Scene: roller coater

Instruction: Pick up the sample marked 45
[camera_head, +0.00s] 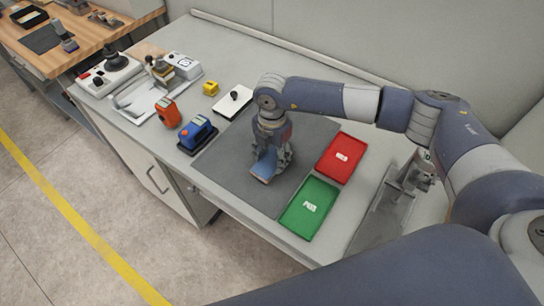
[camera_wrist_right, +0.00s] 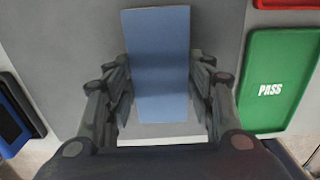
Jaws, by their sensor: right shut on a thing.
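My right gripper (camera_head: 268,165) is over the dark grey mat on the bench. It is shut on a blue flat sample panel (camera_head: 264,163). In the wrist view the blue panel (camera_wrist_right: 158,60) stands between the two fingers of my right gripper (camera_wrist_right: 160,95), which touch its side edges. A pale strip shows along its near end. No number 45 can be read on the panel. Whether it is clear of the mat cannot be told. My left gripper is not in view.
A red tray (camera_head: 342,157) and a green tray (camera_head: 309,207) marked PASS lie right of the gripper. A blue device (camera_head: 197,132), an orange device (camera_head: 167,111), a yellow block (camera_head: 210,88) and a white plate (camera_head: 233,101) are left. The grey mat (camera_head: 226,170) has bare room.

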